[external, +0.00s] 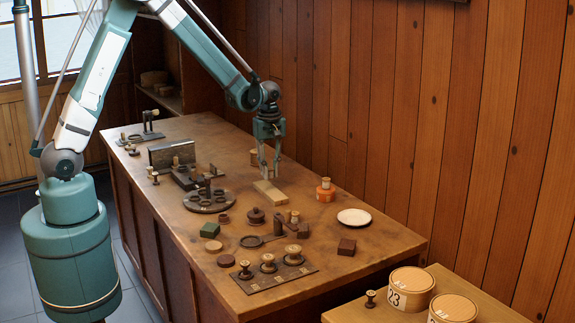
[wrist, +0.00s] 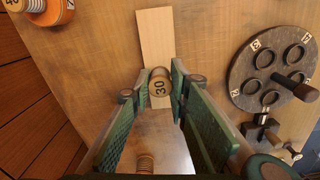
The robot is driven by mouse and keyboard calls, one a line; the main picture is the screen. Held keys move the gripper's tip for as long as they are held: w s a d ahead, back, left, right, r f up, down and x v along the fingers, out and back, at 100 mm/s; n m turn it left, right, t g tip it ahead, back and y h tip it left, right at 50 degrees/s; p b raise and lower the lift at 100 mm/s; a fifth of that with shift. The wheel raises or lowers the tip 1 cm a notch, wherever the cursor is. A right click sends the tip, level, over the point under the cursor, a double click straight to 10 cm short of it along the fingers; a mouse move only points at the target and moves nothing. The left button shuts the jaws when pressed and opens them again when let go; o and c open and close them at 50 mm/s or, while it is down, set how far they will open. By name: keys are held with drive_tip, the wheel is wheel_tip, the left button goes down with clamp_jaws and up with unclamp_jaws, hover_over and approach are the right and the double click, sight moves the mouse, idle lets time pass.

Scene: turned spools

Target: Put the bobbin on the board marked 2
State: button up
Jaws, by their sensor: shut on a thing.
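My gripper (external: 269,175) reaches down over the table beside a pale wooden strip (external: 269,193). No 2 is readable on the strip. A dark board (external: 262,284) at the table's front carries several bobbins on pegs, with white labels too small to read.
A round dark plate (external: 220,203) with holes and number labels stands left of the strip. An orange pot (external: 325,194), a white dish (external: 354,217) and small dark blocks lie right and in front. Two lidded boxes (external: 411,279) stand on a side table.

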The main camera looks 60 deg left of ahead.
sight(270, 190)
drive_tip(key=shift+f, duration=0.35)
drive_tip(key=shift+f, duration=0.1)
drive_tip(key=shift+f, duration=1.75)
drive_tip(key=shift+f, duration=0.2)
drive_tip(key=o, duration=0.7)
drive_tip(key=shift+r, duration=0.25)
drive_tip(key=shift+r, duration=6)
